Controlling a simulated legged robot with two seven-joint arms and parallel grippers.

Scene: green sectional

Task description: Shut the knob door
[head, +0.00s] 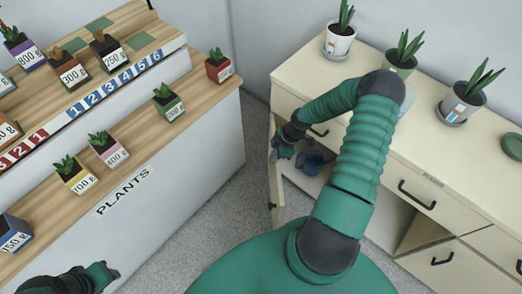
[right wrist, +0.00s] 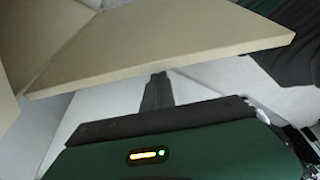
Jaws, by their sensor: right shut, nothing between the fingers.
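The knob door (head: 277,190) is a narrow cream panel at the left end of the cream cabinet (head: 292,98). It stands open, seen nearly edge-on, with a small dark knob (head: 271,206) on its left side. My right gripper (head: 284,151) is shut and empty at the upper part of the door, beside the cabinet opening. In the right wrist view the door (right wrist: 170,55) spans the top as a beige panel, and my shut fingers (right wrist: 157,90) point toward its lower edge; contact cannot be told. My left gripper (head: 104,275) is at the lower left, away from the door.
Blue items (head: 312,160) lie inside the open cabinet. Drawers with dark handles (head: 417,195) are to the right. Potted plants (head: 340,38) stand on the cabinet top. A stepped plant display (head: 150,145) stands at the left, with grey floor (head: 215,200) between.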

